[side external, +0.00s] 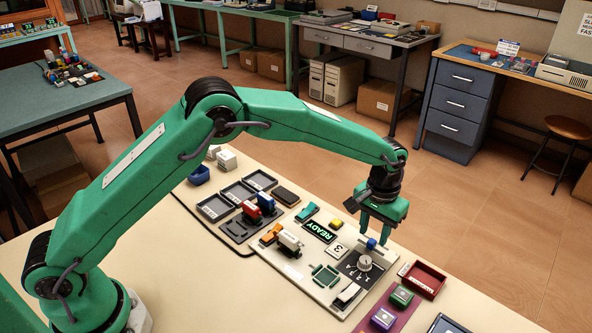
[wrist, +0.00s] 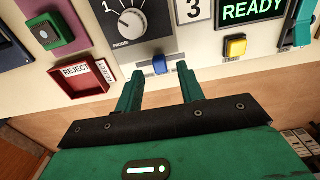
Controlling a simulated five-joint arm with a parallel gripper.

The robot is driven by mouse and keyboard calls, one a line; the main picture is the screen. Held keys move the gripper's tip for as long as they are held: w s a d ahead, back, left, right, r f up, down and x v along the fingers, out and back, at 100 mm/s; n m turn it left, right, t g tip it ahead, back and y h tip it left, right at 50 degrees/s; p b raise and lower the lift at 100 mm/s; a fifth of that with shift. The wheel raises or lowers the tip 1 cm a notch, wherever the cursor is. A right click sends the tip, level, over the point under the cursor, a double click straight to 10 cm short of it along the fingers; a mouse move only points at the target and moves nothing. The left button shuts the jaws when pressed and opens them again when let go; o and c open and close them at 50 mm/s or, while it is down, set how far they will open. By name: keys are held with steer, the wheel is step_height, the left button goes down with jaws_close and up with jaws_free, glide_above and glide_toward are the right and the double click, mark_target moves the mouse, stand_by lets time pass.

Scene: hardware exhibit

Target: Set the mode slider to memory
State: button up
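The small blue slider knob (wrist: 160,65) sits at the edge of the pale panel (side external: 325,282), below the dark plate with the white dial (wrist: 131,20). I take this knob for the mode slider; no "memory" label is readable. In the side view the blue knob (side external: 371,243) shows just below my fingers. My gripper (wrist: 160,72) is open, with one finger on each side of the knob and gaps visible between. Contact cannot be told. In the side view my gripper (side external: 375,233) points down over the panel.
A lit READY display (wrist: 252,9), a "3" card (wrist: 194,10) and a yellow button (wrist: 235,46) lie to the right in the wrist view.

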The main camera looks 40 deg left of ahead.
mark_target(371, 244)
steer(key=shift+f, duration=1.25)
jaws_close()
